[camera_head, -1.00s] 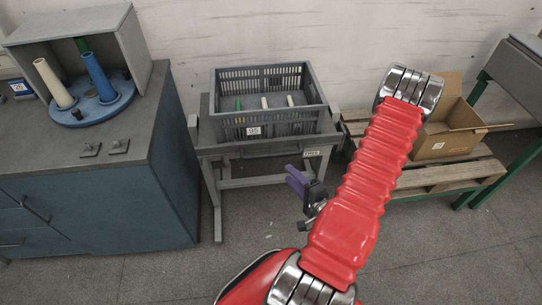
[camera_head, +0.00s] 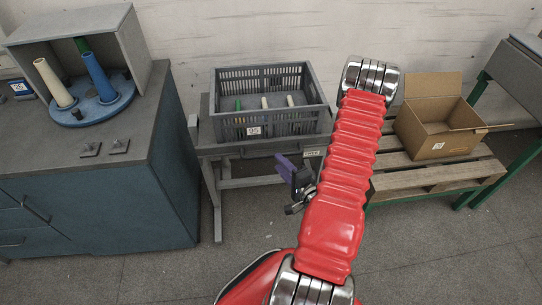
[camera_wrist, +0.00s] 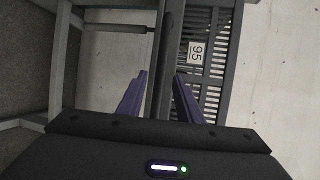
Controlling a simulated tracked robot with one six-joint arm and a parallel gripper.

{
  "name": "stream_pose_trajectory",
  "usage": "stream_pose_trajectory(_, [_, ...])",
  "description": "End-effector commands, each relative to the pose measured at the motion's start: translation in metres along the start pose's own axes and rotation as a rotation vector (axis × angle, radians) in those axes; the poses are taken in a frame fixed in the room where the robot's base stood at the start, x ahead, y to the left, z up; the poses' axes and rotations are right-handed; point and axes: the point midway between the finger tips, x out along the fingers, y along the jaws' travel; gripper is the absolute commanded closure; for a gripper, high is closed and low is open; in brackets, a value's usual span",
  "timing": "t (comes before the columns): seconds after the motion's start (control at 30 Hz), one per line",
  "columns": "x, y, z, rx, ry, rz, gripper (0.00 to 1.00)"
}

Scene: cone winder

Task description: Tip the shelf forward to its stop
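The shelf (camera_head: 228,149) is the dark grey top of a grey stand. It bears a grey slatted crate (camera_head: 290,126) labelled 95 and looks about level. A dark handle bar runs along its front edge. My gripper (camera_head: 288,168), with purple fingers, is just in front of and below this edge, right of its middle. In the wrist view, my gripper (camera_wrist: 160,75) has its fingers apart, with a dark bar of the shelf front (camera_wrist: 166,50) showing between them. I cannot tell whether they touch it. The crate (camera_wrist: 213,65) shows at the right there.
A blue cabinet (camera_head: 110,200) with cones on a blue disc (camera_head: 95,108) stands at the left. A cardboard box (camera_head: 430,140) sits on a wooden pallet (camera_head: 440,175) at the right. The crate holds several cones or tubes. The floor before the stand is clear.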

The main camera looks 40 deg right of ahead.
Motion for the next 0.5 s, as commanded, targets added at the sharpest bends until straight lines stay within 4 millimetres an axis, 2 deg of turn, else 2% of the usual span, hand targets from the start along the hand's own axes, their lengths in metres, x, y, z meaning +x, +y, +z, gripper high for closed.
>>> stream_pose_trajectory(0.5, [0.062, 0.000, 0.001, 0.000, -0.002, -0.001, 0.68])
